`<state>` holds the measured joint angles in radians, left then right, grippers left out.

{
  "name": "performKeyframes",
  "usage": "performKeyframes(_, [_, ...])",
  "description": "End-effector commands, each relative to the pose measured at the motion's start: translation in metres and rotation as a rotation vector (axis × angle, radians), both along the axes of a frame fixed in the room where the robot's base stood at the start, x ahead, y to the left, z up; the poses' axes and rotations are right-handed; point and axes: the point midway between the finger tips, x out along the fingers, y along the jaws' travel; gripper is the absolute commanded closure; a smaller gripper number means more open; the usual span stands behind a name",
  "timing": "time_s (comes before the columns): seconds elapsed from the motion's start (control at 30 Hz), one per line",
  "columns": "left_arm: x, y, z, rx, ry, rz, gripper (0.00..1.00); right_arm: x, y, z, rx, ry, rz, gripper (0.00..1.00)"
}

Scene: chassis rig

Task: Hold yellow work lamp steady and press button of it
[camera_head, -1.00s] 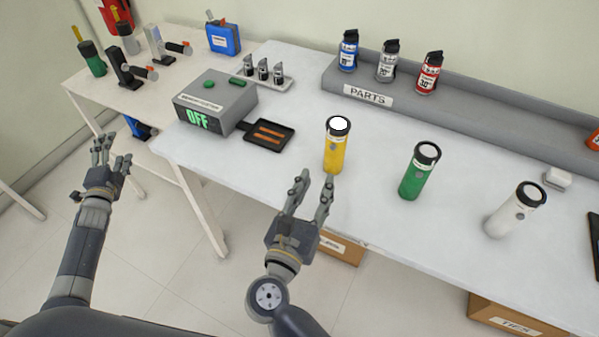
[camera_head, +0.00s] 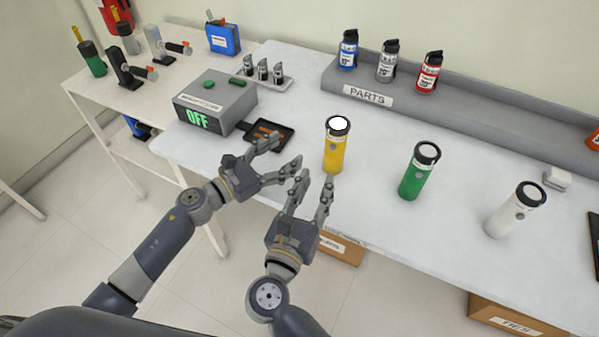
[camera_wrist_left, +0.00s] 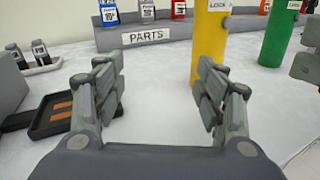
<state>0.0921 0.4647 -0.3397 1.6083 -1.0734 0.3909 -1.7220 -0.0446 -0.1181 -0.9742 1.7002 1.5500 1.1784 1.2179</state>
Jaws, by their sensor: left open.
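The yellow work lamp (camera_head: 335,146) stands upright on the white table, with a white disc on top and a small grey button on its side. In the left wrist view the yellow lamp (camera_wrist_left: 210,50) stands beyond the fingers, right of centre. My left gripper (camera_head: 288,152) is open and empty, to the left of the lamp and apart from it. Its two fingers also show in the left wrist view (camera_wrist_left: 160,95). My right gripper (camera_head: 313,187) is open and empty at the table's front edge, just in front of and below the lamp.
A green lamp (camera_head: 419,171) and a white lamp (camera_head: 515,209) stand to the right. A black tray (camera_head: 284,129) lies behind my left gripper, near a grey box (camera_head: 216,102) reading OFF. A grey PARTS shelf (camera_head: 459,99) holding several cans runs along the back.

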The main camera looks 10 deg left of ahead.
Motion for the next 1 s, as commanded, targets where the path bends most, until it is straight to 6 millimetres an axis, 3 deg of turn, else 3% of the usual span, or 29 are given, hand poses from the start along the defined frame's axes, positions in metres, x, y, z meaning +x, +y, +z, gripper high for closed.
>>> performKeyframes(0.1, [-0.024,-0.03,-0.009,-0.052,0.039,-0.055,0.35,0.0,0.0,0.0,0.0,0.0,0.0,0.67])
performKeyframes(0.33, [-0.039,-0.055,-0.014,-0.093,0.066,-0.094,0.35,0.0,0.0,0.0,0.0,0.0,0.0,0.67])
performKeyframes(1.0, [0.029,-0.125,-0.014,-0.093,0.067,-0.094,0.35,0.0,0.0,0.0,0.0,0.0,0.0,0.67])
